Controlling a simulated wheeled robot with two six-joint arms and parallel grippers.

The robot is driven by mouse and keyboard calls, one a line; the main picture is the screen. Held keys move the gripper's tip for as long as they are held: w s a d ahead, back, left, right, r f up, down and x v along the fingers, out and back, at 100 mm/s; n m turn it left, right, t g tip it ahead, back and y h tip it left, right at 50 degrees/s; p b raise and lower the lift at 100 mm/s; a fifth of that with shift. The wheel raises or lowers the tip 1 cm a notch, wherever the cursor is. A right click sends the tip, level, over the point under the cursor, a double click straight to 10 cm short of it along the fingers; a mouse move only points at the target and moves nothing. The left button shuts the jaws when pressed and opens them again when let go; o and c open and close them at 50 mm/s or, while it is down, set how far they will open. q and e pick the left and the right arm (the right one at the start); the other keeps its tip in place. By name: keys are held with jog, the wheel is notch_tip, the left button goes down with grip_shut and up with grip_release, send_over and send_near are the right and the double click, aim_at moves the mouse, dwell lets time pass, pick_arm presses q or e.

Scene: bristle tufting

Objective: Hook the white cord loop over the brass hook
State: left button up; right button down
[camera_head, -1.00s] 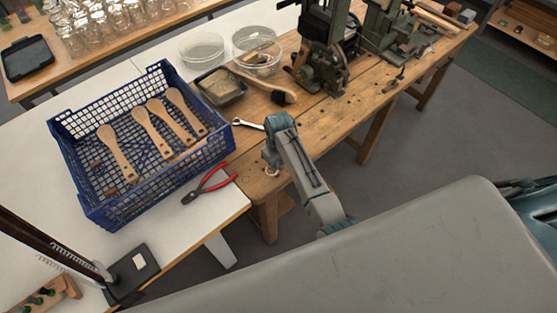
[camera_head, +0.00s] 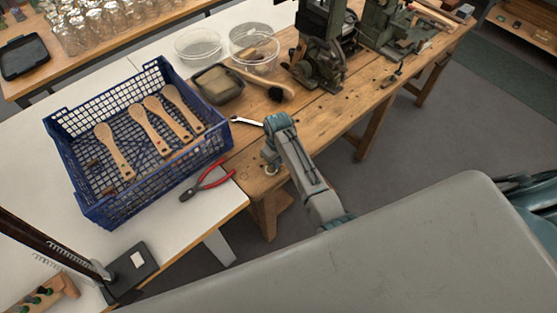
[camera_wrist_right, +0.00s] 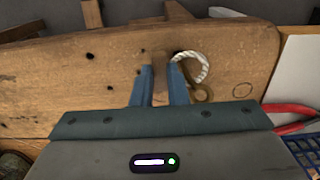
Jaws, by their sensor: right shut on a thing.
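My right gripper (camera_wrist_right: 160,84) is shut on a narrow brown wooden piece (camera_wrist_right: 160,66) above the wooden bench. The white cord loop (camera_wrist_right: 203,64) sticks out to the right of this piece in the right wrist view. The brass hook (camera_wrist_right: 204,92) lies just below the loop, close to the right finger. I cannot tell whether the cord is around the hook or only beside it. My left gripper is not in view.
Red-handled pliers (camera_head: 208,183) and a wrench (camera_head: 246,121) lie near the gripper. A blue crate (camera_head: 90,207) with several wooden paddles stands to the left. A brush (camera_head: 262,83), a tin (camera_head: 236,96) and green machines (camera_head: 320,65) are farther back.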

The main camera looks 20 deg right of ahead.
jog(key=shift+s+a+f, duration=0.2)
jog(key=shift+s+f, duration=0.05)
jog(key=shift+f, duration=0.05)
